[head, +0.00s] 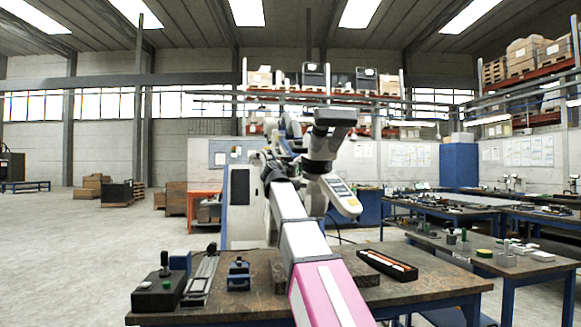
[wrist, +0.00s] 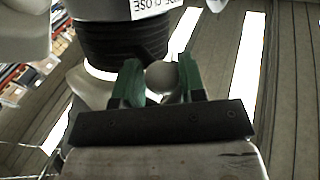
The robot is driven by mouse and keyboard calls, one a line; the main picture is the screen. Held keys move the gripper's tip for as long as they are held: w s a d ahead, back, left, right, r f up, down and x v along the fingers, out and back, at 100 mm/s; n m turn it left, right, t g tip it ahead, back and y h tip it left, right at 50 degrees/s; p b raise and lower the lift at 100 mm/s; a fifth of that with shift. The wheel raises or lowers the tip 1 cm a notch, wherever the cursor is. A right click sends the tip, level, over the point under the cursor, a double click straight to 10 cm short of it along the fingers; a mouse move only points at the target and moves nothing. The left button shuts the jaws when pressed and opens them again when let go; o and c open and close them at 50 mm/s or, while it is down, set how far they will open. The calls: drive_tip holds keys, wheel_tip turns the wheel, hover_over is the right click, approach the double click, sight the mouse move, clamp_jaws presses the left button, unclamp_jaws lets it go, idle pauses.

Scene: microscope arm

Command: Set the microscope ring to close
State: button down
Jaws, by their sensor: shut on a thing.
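The microscope (head: 322,145) stands behind the workbench in the head view, with a dark top part and a pale body. My own arm reaches up in front of it, and my gripper cannot be made out clearly there. In the wrist view a dark ribbed ring (wrist: 118,42) shows at the top. A white label (wrist: 155,5) above it carries upside-down letters ending in "OSE". My gripper (wrist: 161,78) has green fingers, one on each side of a grey round knob (wrist: 162,76) just beside the ring, and is shut on it. The knob's attachment is hidden.
The workbench (head: 240,300) holds a black box with a knob (head: 158,290), a small blue vise-like item (head: 238,275) and a dark tray (head: 388,265). More benches (head: 520,265) stand at the right. The floor at left is open.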

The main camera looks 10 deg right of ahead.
drive_tip(key=shift+s+d+f+n+t+y, duration=0.1)
drive_tip(key=shift+s+d+n+t+y, duration=0.2)
drive_tip(key=shift+n+t+y, duration=0.3)
drive_tip(key=shift+s+d+f+n+t+y, duration=0.1)
drive_tip(key=shift+s+d+n+t+y, duration=0.25)
drive_tip(key=shift+n+y, duration=0.3)
drive_tip(key=shift+a, duration=0.1)
drive_tip(key=c, duration=0.7)
unclamp_jaws()
drive_tip(key=v, duration=1)
drive_tip(key=shift+s+a+f, duration=0.1)
drive_tip(key=shift+s+a, duration=0.05)
drive_tip(key=shift+s, duration=0.2)
